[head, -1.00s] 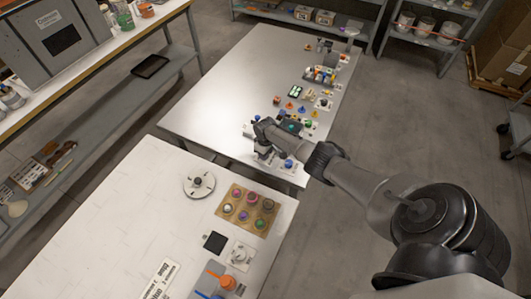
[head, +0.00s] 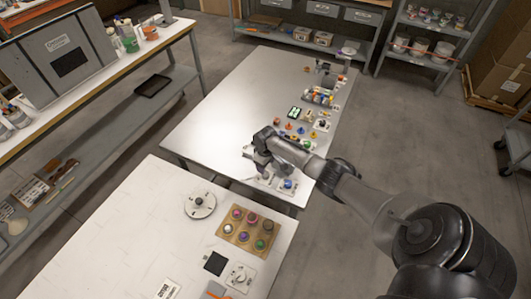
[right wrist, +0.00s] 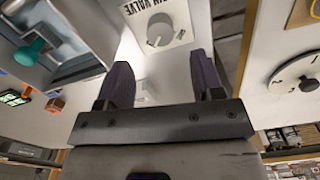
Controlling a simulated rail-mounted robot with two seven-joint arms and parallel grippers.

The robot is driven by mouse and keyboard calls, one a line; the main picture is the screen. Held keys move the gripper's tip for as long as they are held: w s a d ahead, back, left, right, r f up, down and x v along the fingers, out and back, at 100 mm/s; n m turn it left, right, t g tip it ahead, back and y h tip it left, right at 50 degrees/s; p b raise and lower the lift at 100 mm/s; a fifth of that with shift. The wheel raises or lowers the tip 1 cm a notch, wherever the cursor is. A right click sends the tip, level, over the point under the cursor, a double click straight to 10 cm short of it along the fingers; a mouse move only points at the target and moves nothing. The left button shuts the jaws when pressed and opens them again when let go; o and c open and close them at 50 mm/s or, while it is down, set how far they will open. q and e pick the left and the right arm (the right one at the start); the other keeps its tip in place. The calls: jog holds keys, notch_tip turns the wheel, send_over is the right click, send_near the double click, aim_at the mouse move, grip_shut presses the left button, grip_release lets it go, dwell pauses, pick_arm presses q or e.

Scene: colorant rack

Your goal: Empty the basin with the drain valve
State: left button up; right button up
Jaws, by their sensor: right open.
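The fingers are open, apart and empty, and do not appear to touch the knob. A grey metal basin (right wrist: 84,68) is at the upper left of that view, with a teal-handled item (right wrist: 36,50) at it. In the head view my right gripper (head: 261,166) is over the far table's near edge and hides what is beneath. My left gripper is not in view.
The far table (head: 215,110) has several small coloured knobs and bottles along its right side; its left part is clear. The near table (head: 130,225) holds a white dial disc (head: 199,204) and a brown board (head: 228,238) of coloured pots. A gap separates the tables.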

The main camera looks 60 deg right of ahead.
notch_tip(320, 180, up, 7)
jog(key=shift+f+p, duration=0.15)
jog(key=shift+p, duration=0.25)
dwell(0.6)
